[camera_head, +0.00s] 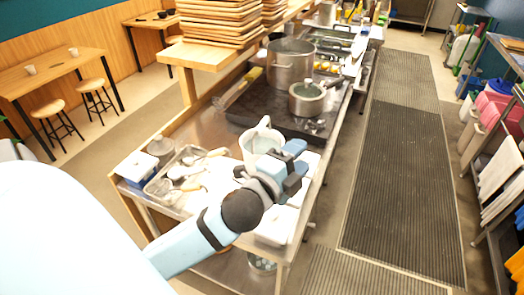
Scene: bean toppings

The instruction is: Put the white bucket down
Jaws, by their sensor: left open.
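The white bucket (260,139) stands upright on the steel counter in the middle of the view, behind my left gripper. It looks whitish, with a raised part at its rim. My left gripper (292,158) is open just in front of the bucket's lower right side. I cannot tell whether a finger touches the bucket. The gripper and wrist hide part of the bucket's base. My right gripper does not show.
A metal tray with utensils (182,181) lies left of the bucket. Behind it are a dark stove top (258,107), a large pot (290,62) and a smaller pot (307,99). White containers (273,232) sit at the counter's near end. The matted aisle (400,190) is clear.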

